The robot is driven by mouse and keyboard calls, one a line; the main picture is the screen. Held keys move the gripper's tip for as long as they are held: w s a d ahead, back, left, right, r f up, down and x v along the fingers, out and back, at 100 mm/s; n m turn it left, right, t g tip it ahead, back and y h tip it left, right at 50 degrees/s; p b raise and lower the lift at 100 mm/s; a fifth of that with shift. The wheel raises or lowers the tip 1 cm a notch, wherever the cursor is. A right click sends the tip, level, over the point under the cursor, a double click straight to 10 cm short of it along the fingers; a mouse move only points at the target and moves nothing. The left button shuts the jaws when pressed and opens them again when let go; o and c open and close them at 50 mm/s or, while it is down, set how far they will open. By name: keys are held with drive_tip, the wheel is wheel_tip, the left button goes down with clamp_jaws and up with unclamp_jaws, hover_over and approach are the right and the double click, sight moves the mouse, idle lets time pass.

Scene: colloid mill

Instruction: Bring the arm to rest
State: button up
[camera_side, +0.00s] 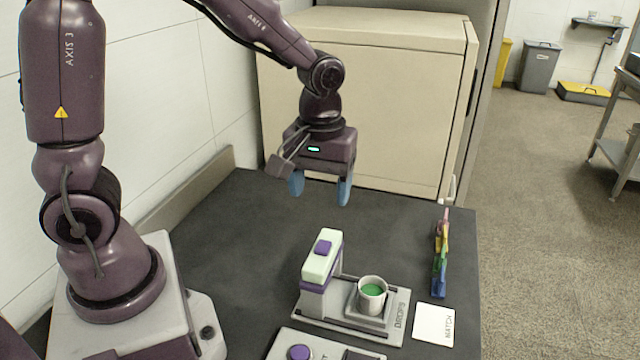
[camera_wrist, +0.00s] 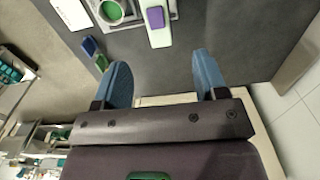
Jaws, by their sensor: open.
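My gripper (camera_side: 320,191) hangs above the back part of the dark worktop, its two blue fingers pointing down. The fingers are spread apart with nothing between them. In the wrist view, my gripper (camera_wrist: 166,82) also shows open and empty. It is clear of the dispensing stand (camera_side: 322,282), which stands in front of it and lower. A cup of green liquid (camera_side: 371,293) sits on the stand's base; it also shows near the top of the wrist view (camera_wrist: 112,10).
A white card (camera_side: 434,324) and an upright multicoloured piece (camera_side: 440,252) are at the worktop's right side. A device with a purple button (camera_side: 299,352) is at the front. A large beige cabinet (camera_side: 370,95) stands behind my gripper. The worktop's back left is clear.

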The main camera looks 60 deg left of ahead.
idle(0.3)
drive_tip(key=s+r+m+t, duration=0.5)
drive_tip(key=s+r+m, duration=0.4)
drive_tip(key=s+r, duration=0.2)
drive_tip(key=shift+a+r+t, duration=0.15)
drive_tip(key=shift+r+t, duration=0.15)
drive_tip(key=shift+r, duration=0.3)
